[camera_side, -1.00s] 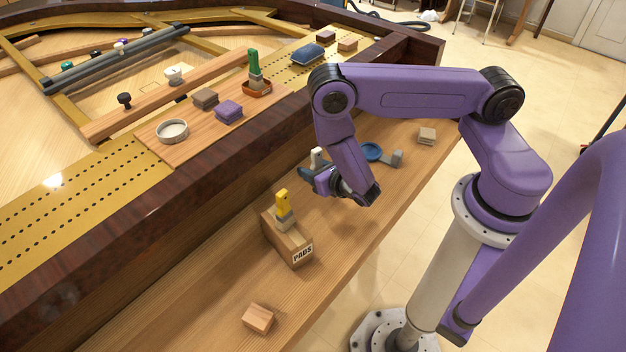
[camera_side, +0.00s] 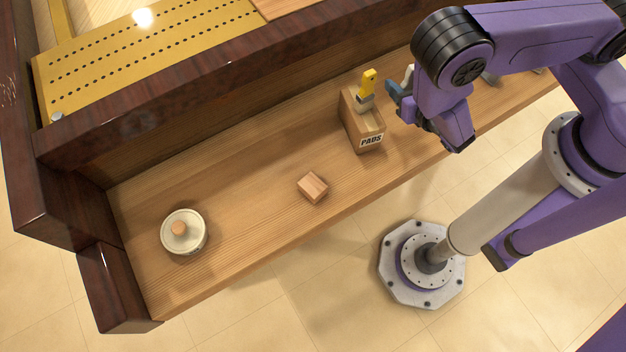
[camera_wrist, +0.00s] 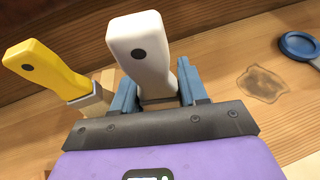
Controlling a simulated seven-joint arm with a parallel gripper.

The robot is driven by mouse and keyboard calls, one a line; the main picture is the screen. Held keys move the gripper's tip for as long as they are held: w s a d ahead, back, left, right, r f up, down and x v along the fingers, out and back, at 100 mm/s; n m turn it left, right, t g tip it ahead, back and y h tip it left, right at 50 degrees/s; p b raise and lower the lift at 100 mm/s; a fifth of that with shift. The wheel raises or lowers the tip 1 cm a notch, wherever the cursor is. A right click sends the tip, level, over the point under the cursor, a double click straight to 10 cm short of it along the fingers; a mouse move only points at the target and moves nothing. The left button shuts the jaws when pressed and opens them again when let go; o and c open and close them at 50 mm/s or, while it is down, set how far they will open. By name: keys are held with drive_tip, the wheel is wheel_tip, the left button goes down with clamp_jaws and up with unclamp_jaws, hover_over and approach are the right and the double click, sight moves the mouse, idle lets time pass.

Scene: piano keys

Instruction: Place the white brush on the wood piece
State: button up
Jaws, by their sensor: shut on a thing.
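The white brush (camera_wrist: 141,48) stands with its handle up between my gripper's blue fingers in the wrist view. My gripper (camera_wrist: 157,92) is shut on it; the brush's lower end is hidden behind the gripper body. In the side view my gripper (camera_side: 400,92) is just right of the wooden PADS box, above the wooden shelf, and the brush is barely visible there. A small wood piece (camera_side: 313,187) lies alone on the shelf, to the lower left of the box and well apart from my gripper.
The PADS box (camera_side: 363,128) holds a yellow-handled brush (camera_side: 367,82), also close left of my gripper in the wrist view (camera_wrist: 42,62). A blue round-headed tool (camera_wrist: 298,45) lies right. Shelf around the wood piece is clear.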

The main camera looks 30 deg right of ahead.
drive_tip(key=s+a+r+n+g+y, duration=0.2)
drive_tip(key=s+a+r+n+y, duration=0.1)
drive_tip(key=s+a+n+y, duration=0.4)
drive_tip(key=s+a+r+n+g+y, duration=0.1)
drive_tip(key=s+a+r+n+y, duration=0.2)
drive_tip(key=s+a+n+y, duration=0.5)
drive_tip(key=m+h, duration=0.2)
drive_tip(key=m, duration=0.1)
hover_over(306, 183)
drive_tip(key=d, duration=0.1)
drive_tip(key=f, duration=0.8)
drive_tip(key=shift+s+f, duration=0.15)
drive_tip(key=shift+s, duration=0.25)
drive_tip(key=shift+w+a+f, duration=0.3)
drive_tip(key=shift+a+f, duration=0.1)
drive_tip(key=shift+f, duration=0.25)
drive_tip(key=shift+a+f, duration=0.1)
drive_tip(key=shift+f, duration=1.5)
drive_tip(key=shift+f, duration=0.1)
drive_tip(key=o, duration=1.1)
